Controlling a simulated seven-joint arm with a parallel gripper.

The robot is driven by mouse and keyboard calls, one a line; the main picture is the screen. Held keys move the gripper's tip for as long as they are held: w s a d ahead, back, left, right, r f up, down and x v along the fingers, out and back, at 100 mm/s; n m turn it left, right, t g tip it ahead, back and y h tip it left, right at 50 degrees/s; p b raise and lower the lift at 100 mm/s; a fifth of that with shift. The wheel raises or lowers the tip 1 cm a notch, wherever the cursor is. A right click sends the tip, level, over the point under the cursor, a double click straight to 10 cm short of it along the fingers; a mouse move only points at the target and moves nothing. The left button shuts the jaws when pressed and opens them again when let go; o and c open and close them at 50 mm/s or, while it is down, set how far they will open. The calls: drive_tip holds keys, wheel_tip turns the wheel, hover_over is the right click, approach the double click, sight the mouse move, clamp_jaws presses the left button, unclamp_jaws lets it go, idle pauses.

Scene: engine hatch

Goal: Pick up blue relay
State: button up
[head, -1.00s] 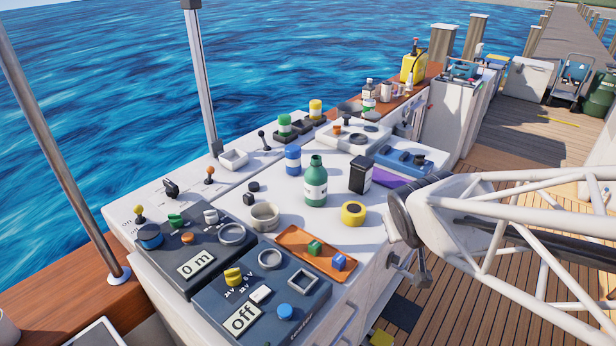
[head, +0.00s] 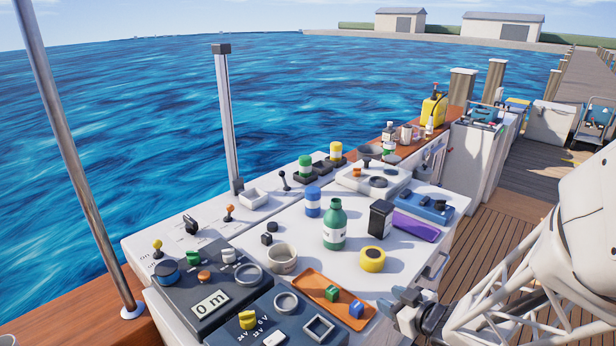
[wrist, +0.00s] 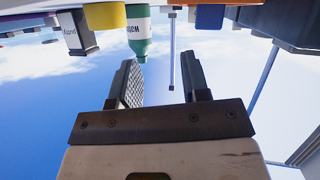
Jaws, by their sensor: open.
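The blue relay (head: 356,310), a small blue block, sits at the right end of an orange tray (head: 306,283) on the white hatch top. A similar green block (head: 332,293) sits beside it in the tray. My gripper (head: 391,304) is just right of the tray in the head view, apart from the relay. In the wrist view my gripper (wrist: 165,76) has its two dark fingers spread, with nothing between them.
A yellow tape roll (head: 373,259), a black box (head: 381,219), a green bottle (head: 334,226) and a white cup (head: 282,259) stand behind the tray. Dark control panels (head: 214,296) lie to the left. Open air lies right of the hatch, above the deck.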

sight(361, 308)
drive_tip(key=s+a+f+y, duration=0.1)
drive_tip(key=y, duration=0.1)
drive_tip(key=s+a+f+n+y, duration=0.1)
drive_tip(key=s+y, duration=0.1)
drive_tip(key=shift+s+a+f+g, duration=0.15)
drive_tip(key=shift+s+g, duration=0.1)
drive_tip(key=shift+g, duration=0.05)
drive_tip(key=shift+w+a, duration=0.1)
drive_tip(key=shift+x, duration=1.2)
drive_tip(key=shift+f, duration=0.1)
drive_tip(key=shift+x, duration=2.55)
drive_tip(key=shift+w, duration=0.1)
drive_tip(key=c, duration=0.7)
